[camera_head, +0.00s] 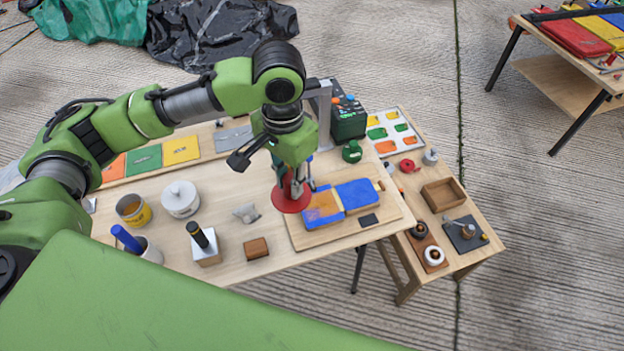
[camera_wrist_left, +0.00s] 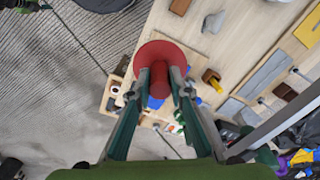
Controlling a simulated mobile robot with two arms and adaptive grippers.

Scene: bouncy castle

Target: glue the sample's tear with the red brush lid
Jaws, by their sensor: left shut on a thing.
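My left gripper (camera_head: 296,184) is shut on the red brush lid (camera_head: 289,203), a wide red disc with a knob. In the left wrist view the fingers (camera_wrist_left: 160,88) grip the knob of the lid (camera_wrist_left: 158,52). The brush under the disc is hidden. The sample (camera_head: 355,194) is a blue pad with an orange patch (camera_head: 322,210) at its left, lying on a wooden board (camera_head: 345,234). The lid overlaps the sample's upper left part in the head view; I cannot tell whether they touch. The tear is not clear. My right gripper is not in view.
A yellow can (camera_head: 134,210), a white lidded pot (camera_head: 180,198), a holder with a black handle (camera_head: 203,245) and a wooden block (camera_head: 256,248) stand on the table's left. A dark device (camera_head: 347,118) stands behind. A side table (camera_head: 466,212) holds a wooden tray (camera_head: 443,194).

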